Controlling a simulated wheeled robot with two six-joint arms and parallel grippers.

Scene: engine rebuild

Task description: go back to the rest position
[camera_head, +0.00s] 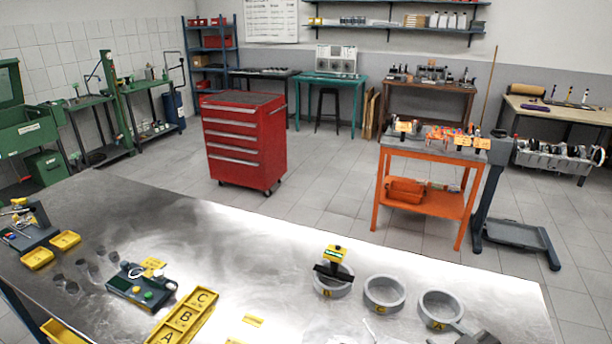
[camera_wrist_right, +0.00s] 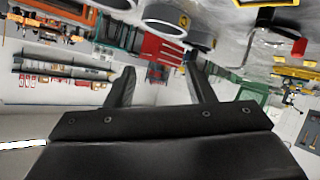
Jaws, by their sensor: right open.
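My right gripper (camera_head: 450,334) shows at the bottom right edge of the head view, near the ring marked A. In the right wrist view its two black fingers (camera_wrist_right: 162,88) stand apart with nothing between them. The rest of the right arm is cut off by the head frame. My left gripper is not in view.
Three grey rings, B (camera_head: 333,290), C (camera_head: 384,294) and A (camera_head: 440,310), stand on the metal bench (camera_head: 220,240). A black tool with a yellow-green label (camera_head: 334,254) sits at ring B. A yellow lettered tray (camera_head: 207,299) and a dark green device (camera_head: 141,288) lie left.

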